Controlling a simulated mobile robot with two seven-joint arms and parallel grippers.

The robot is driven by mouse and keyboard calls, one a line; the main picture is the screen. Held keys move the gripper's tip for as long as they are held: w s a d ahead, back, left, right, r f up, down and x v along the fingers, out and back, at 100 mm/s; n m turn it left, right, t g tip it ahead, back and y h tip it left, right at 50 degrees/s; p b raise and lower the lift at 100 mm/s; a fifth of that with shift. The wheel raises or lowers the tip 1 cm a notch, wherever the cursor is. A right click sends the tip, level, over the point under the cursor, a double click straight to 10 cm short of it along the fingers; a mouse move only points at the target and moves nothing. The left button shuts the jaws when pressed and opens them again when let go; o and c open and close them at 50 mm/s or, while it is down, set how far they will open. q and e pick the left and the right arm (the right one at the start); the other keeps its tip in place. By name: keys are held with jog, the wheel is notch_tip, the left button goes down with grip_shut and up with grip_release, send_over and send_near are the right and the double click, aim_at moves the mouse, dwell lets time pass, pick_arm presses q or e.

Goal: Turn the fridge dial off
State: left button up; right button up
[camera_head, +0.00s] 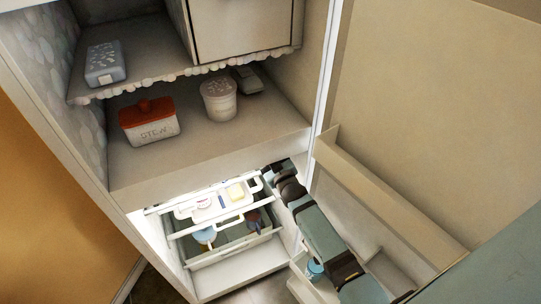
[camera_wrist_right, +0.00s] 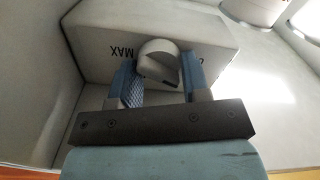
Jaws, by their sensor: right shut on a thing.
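The fridge dial (camera_wrist_right: 158,58) is a rounded grey knob on a pale box (camera_wrist_right: 205,38) in the right wrist view. The word MAX is printed upside down left of the knob; a mark to its right is partly covered by a finger. My right gripper (camera_wrist_right: 158,82) has its blue fingers on either side of the knob and is shut on it. In the head view my right arm reaches from the lower right into the lit, open fridge (camera_head: 240,284), and its gripper (camera_head: 266,176) is at the upper right of the interior. The dial is hidden there. My left gripper is not in view.
A white shelf tray (camera_head: 186,214) holds small items beside my gripper, above a clear drawer (camera_head: 215,257). The open fridge door (camera_head: 385,205) is at the right, with a blue cup (camera_head: 315,269) on it. Above are a red-lidded STEW box (camera_head: 150,122) and a white tub (camera_head: 219,100).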

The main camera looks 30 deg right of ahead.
jog(key=n, duration=0.4)
jog(key=shift+f+n, duration=0.1)
jog(key=shift+n, duration=0.3)
dwell(0.4)
jog(key=o, duration=0.9)
jog(key=shift+o, duration=0.2)
jog(key=shift+s, duration=0.1)
jog(key=s+b, duration=0.1)
jog(key=s, duration=1.2)
jog(key=shift+s+a+b, duration=0.3)
jog(key=shift+s+a, duration=0.05)
jog(key=shift+a, duration=0.1)
jog(key=s+a+f+m+g+y+p, duration=0.1)
jog(key=s+a+m+g+y+p, duration=0.1)
jog(key=s+a, duration=0.3)
jog(key=s+a+f+m+g+y+p, duration=0.1)
jog(key=s+a+m+g+y+p, duration=0.1)
jog(key=s, duration=0.9)
jog(key=a+m+g+p, duration=0.1)
jog(key=a+g+p, duration=0.1)
jog(key=g, duration=0.1)
jog(key=shift+s+a+f, duration=0.15)
jog(key=shift+s+a, duration=0.25)
